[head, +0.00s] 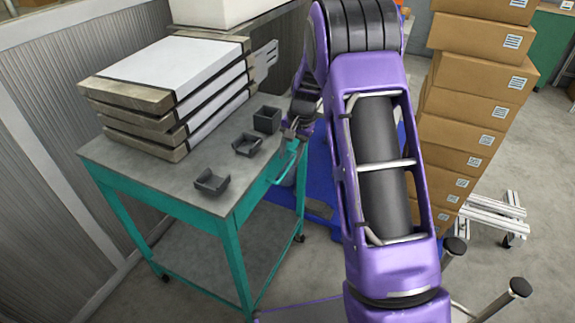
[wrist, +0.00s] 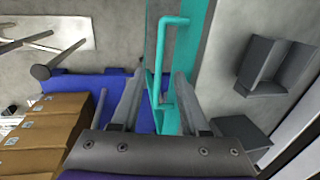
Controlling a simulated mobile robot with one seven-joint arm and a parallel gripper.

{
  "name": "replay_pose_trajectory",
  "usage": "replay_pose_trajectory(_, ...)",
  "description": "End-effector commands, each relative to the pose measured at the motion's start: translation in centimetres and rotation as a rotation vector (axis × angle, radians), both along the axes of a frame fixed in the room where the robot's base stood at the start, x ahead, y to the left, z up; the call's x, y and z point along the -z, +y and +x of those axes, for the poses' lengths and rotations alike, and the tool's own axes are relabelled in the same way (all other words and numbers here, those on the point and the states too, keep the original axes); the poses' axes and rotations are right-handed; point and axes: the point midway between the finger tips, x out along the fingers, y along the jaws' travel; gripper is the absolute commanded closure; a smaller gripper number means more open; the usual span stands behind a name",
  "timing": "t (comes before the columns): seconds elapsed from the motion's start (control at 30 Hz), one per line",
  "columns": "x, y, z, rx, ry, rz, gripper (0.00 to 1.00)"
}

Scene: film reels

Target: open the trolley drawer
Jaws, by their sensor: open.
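The trolley (head: 150,190) has a teal frame and a grey top, and stands at the left in the head view. A teal bar handle (head: 284,172) sticks out from its right side, under the top's edge. The handle (wrist: 158,60) also shows in the wrist view, against a teal edge of the trolley. My gripper (head: 296,128) is at the handle's far end in the head view. In the wrist view my gripper (wrist: 157,88) is open, with the handle between its two fingers. I cannot tell whether the fingers touch it. The drawer front is mostly hidden.
Stacked flat boxes (head: 180,85) and several small dark grey trays (head: 212,182) sit on the trolley top, close to my gripper. A tall stack of cardboard boxes (head: 470,110) stands at the right. Grey floor (head: 310,275) is free in front of the trolley's right side.

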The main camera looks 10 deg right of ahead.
Motion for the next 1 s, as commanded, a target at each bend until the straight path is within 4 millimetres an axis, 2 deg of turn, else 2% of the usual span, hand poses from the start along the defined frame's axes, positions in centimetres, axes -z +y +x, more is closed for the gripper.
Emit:
replay_pose_trajectory(0.1,2.1,0.3,0.2,0.001,0.002,0.000,0.55)
replay_pose_trajectory(0.23,3.3,0.5,0.4,0.000,0.000,0.000,0.55)
replay_pose_trajectory(0.6,3.9,0.6,0.5,0.000,-0.002,0.000,0.55)
replay_pose_trajectory(0.63,3.9,0.6,0.5,0.000,-0.001,0.000,0.57)
replay_pose_trajectory(0.87,3.8,0.6,0.5,0.000,-0.001,0.000,0.98)
replay_pose_trajectory(1.0,3.8,0.6,0.5,0.000,-0.001,0.000,1.00)
